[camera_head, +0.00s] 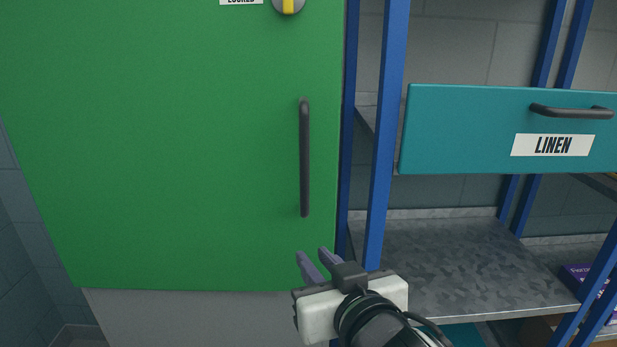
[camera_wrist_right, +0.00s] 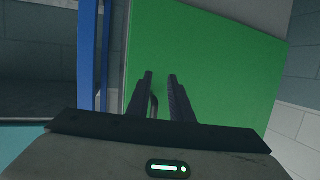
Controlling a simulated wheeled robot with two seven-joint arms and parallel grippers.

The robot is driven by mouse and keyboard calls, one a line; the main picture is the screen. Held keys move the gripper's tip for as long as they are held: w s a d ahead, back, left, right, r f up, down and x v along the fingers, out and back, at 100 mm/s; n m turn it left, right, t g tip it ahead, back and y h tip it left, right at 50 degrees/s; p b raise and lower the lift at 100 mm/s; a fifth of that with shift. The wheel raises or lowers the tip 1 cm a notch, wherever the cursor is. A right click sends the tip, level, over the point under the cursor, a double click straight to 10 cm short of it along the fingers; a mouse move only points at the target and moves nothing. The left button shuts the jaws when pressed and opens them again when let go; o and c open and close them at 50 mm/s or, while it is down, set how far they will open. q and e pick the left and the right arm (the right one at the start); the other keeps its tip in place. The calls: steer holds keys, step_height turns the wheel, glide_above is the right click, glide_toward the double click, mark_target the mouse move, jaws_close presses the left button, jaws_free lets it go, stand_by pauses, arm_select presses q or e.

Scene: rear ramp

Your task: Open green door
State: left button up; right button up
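The green door (camera_head: 180,140) fills the left of the head view and looks closed. A dark vertical bar handle (camera_head: 305,160) sits near its right edge. A round grey knob with a yellow bar (camera_head: 288,5) is at the top, beside a partly cut-off label. My right gripper (camera_head: 314,258) is below the handle and in front of the door's lower right corner. Its fingers are apart with nothing between them. In the right wrist view the fingers (camera_wrist_right: 161,80) point at the green door (camera_wrist_right: 215,65), and part of the handle (camera_wrist_right: 154,106) shows between them. My left gripper is not in view.
A blue-framed shelf rack (camera_head: 385,140) stands just right of the door. Its teal drawer (camera_head: 460,130) is labelled LINEN and has a dark handle (camera_head: 571,111). A grey metal shelf (camera_head: 470,260) lies below. A purple box (camera_head: 577,272) is at the far right.

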mark_target(306, 158)
steer(key=s+r+t+h+b, duration=0.1)
steer(key=s+r+t, duration=0.2)
steer(key=r, duration=1.1)
steer(key=shift+m, duration=0.4)
steer(key=w, duration=0.3)
steer(key=w+a, duration=0.1)
steer(key=w, duration=0.5)
steer(key=shift+w+a+r+p, duration=0.3)
steer(key=shift+a+p, duration=0.05)
steer(key=shift+c, duration=0.3)
jaws_close()
